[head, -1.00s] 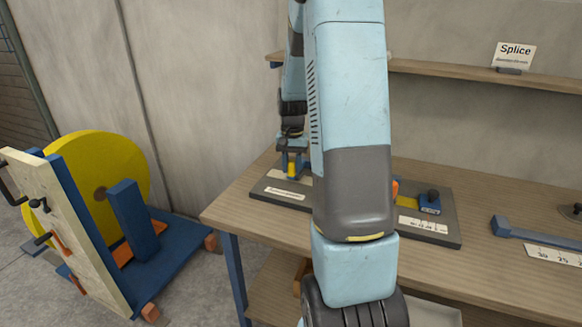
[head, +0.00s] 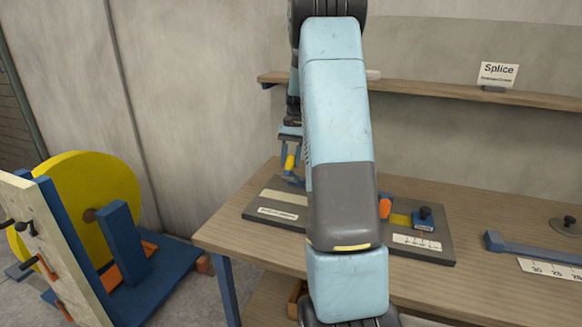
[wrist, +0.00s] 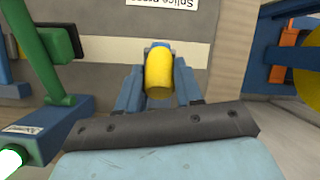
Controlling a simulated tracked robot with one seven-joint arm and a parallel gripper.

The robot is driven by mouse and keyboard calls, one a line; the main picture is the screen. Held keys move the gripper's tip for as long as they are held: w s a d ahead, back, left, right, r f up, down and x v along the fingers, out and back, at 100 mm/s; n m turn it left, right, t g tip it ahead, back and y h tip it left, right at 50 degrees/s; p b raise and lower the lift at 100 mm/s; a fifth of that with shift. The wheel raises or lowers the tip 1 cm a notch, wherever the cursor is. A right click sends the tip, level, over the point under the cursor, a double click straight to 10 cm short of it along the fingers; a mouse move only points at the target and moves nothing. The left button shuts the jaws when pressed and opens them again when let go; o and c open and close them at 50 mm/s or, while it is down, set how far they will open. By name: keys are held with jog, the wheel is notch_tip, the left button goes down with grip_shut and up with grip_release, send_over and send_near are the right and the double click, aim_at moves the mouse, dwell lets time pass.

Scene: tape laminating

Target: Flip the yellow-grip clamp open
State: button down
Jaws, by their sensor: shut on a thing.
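The yellow grip (head: 290,162) stands above its blue clamp base (head: 292,181) at the left end of the dark splice board (head: 447,240). My gripper (head: 290,146) reaches down from above and is shut on this grip. In the wrist view the yellow grip (wrist: 158,74) sits between the two blue fingers of my gripper (wrist: 158,92). The grip hides most of the clamp. I cannot tell the exact angle of the lever.
An orange grip (head: 385,208) and a blue block with a dark knob (head: 425,220) are at the board's right end. A yellow reel (head: 95,190) stands on the floor at left. A shelf (head: 430,90) runs behind. Bare table (head: 490,210) lies right of the board.

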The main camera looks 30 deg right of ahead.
jog(key=shift+w+d+r, duration=0.5)
jog(key=shift+w+d, duration=0.15)
jog(key=shift+d, duration=0.25)
jog(key=c, duration=0.8)
grip_release()
jog(key=v, duration=1.3)
jog(key=shift+d+r, duration=0.1)
jog(key=shift+r, duration=0.15)
